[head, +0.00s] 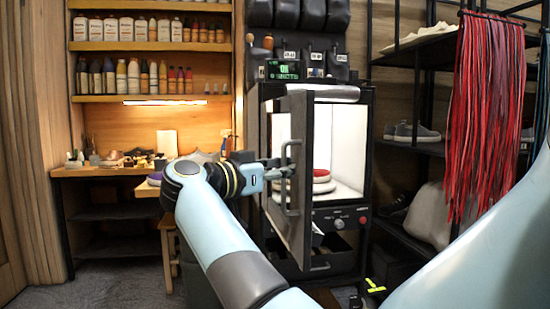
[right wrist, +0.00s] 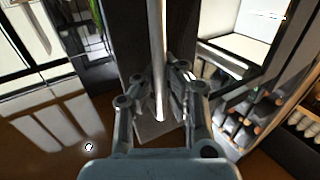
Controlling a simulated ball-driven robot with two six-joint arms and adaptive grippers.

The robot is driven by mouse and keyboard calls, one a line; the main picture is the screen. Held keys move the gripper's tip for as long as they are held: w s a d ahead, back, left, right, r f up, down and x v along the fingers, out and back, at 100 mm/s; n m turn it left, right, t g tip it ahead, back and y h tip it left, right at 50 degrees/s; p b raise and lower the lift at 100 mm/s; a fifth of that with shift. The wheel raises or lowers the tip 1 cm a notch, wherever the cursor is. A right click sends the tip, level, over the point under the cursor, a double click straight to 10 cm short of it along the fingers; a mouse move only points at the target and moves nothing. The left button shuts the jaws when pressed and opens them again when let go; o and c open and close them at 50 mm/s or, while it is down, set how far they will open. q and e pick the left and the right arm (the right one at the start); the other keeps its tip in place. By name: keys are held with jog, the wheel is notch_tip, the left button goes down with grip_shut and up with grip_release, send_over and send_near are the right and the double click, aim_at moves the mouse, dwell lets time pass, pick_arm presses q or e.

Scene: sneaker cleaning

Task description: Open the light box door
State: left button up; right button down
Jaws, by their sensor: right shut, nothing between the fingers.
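The light box (head: 365,145) stands in the middle of the head view, its white interior lit. Its dark-framed door (head: 309,150) stands partly open, swung out toward me. A vertical bar handle (head: 285,190) is on the door's face. It also shows as a pale bar in the right wrist view (right wrist: 157,50). My right gripper (head: 286,169) is shut and empty at the upper part of the handle. In the right wrist view its fingers (right wrist: 163,100) lie close around the bar's line; whether they touch it I cannot tell. My left gripper is out of view.
A shelf of bottles (head: 150,80) and a wooden workbench (head: 100,171) are at left. A dark rack (head: 415,146) with shoes and hanging red laces (head: 485,110) is at right.

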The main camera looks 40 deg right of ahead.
jog(key=c, duration=2.1)
grip_release()
jog(key=shift+f, duration=0.15)
jog(key=o, duration=0.5)
jog(key=shift+s, duration=0.1)
jog(key=shift+c, duration=0.2)
jog(key=shift+a, duration=0.1)
jog(key=a, duration=0.7)
jog(key=shift+a, duration=0.2)
